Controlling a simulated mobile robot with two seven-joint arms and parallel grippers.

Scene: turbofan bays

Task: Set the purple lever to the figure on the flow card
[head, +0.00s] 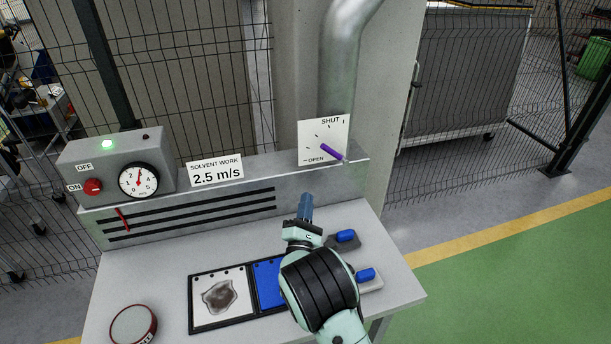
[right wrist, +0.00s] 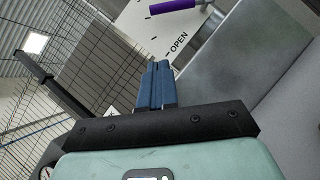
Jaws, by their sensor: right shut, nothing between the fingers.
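The purple lever (head: 332,151) sits on a white plate (head: 311,138) marked SHUT at the top and OPEN at the lower left. The flow card (head: 216,172) reads "SOLVENT WORK 2.5 m/s". A round gauge (head: 139,181) has a red needle pointing nearly straight up, between its 2 and 4 marks. My right gripper (head: 306,198) is shut and empty, below and in front of the lever plate, apart from the lever. My left gripper is not in view.
A grey box (head: 75,160) carries a lit green lamp (head: 107,144) and a red ON/OFF knob (head: 93,186). On the bench are a framed sample sheet (head: 192,300), two blue-topped blocks (head: 346,236) and a red-rimmed round dish (head: 134,326). A pipe (head: 342,70) rises behind the plate.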

